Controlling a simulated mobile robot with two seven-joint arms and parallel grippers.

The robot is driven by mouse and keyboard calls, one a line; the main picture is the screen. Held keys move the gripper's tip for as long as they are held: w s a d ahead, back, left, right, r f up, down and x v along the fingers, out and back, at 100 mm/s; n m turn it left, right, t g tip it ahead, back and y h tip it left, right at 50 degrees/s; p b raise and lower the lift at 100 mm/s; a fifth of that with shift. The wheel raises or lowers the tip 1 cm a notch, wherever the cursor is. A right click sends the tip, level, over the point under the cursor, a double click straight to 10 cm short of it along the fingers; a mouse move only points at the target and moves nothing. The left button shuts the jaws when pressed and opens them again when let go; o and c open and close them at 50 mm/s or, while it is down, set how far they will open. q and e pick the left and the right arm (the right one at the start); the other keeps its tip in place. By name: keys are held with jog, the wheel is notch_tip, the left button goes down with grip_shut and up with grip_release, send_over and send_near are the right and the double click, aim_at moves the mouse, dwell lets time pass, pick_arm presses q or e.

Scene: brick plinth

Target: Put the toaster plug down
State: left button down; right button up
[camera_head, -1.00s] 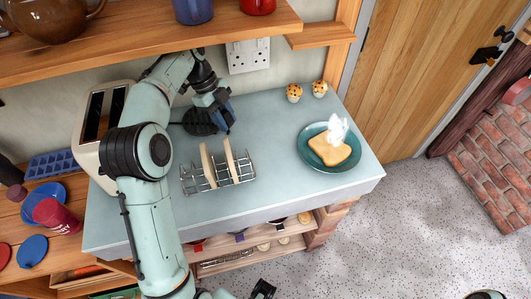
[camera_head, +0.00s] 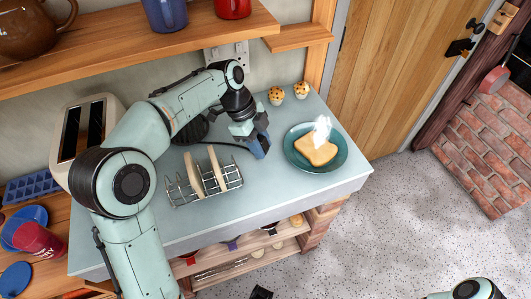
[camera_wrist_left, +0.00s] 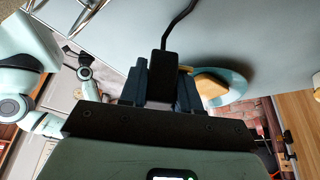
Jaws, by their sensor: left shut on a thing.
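My left gripper (camera_head: 259,148) is shut on the black toaster plug (camera_wrist_left: 163,66). It holds the plug over the grey worktop (camera_head: 285,188), between the toast rack and the teal plate; any gap below is unclear. In the left wrist view the plug sits between both fingers, its black cable (camera_wrist_left: 178,22) running up. In the head view the gripper mostly hides the plug, and the cable (camera_head: 222,144) trails left. The cream toaster (camera_head: 78,160) stands at the worktop's left end, partly behind my arm. My right gripper (camera_head: 261,292) barely shows at the bottom edge.
A wire toast rack (camera_head: 180,195) with two slices stands left of the gripper. A teal plate (camera_head: 338,162) with bread is close on its right. Two muffins (camera_head: 288,93) stand behind. A wall socket (camera_head: 212,58) is above. The worktop's front strip is clear.

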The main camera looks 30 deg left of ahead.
aim_at(266, 153)
pick_arm(q)
jog(key=x, duration=0.3)
jog(key=shift+d, duration=0.2)
jog(key=shift+f, duration=0.35)
jog(key=shift+f+b, duration=0.6)
jog(key=shift+b, duration=0.05)
jog(key=c, duration=0.8)
grip_release()
jog(key=shift+r, duration=0.1)
